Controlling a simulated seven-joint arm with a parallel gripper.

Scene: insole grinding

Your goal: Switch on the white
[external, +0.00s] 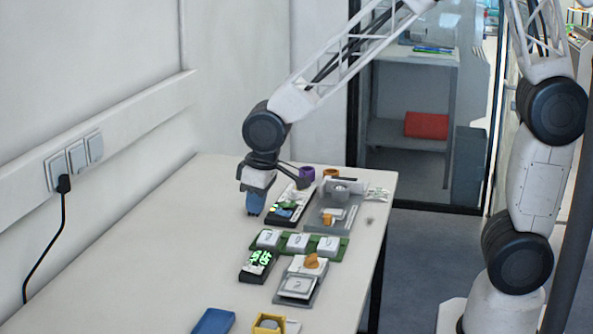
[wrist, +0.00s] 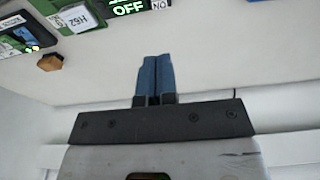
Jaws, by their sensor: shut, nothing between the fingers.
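My gripper (external: 252,212) is shut and empty, with blue fingers pointing down over the left side of the table, left of a dark device with green lit marks (external: 283,209). In the wrist view the two blue fingertips (wrist: 154,60) are together. A green strip holding white rocker-like blocks, one of them the left white block (external: 269,238), lies nearer the camera. The middle white block (external: 298,242) and the right white block (external: 328,245) sit beside it. A small display reading OFF (wrist: 127,8) shows at the top of the wrist view. I cannot tell which white thing is named.
A black display with green digits (external: 258,265) and a grey unit with a white top (external: 297,286) lie nearer the camera. A grey fixture (external: 330,218) stands right of my gripper. A brown knob (wrist: 50,62) shows in the wrist view. The table's left side (external: 170,250) is clear.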

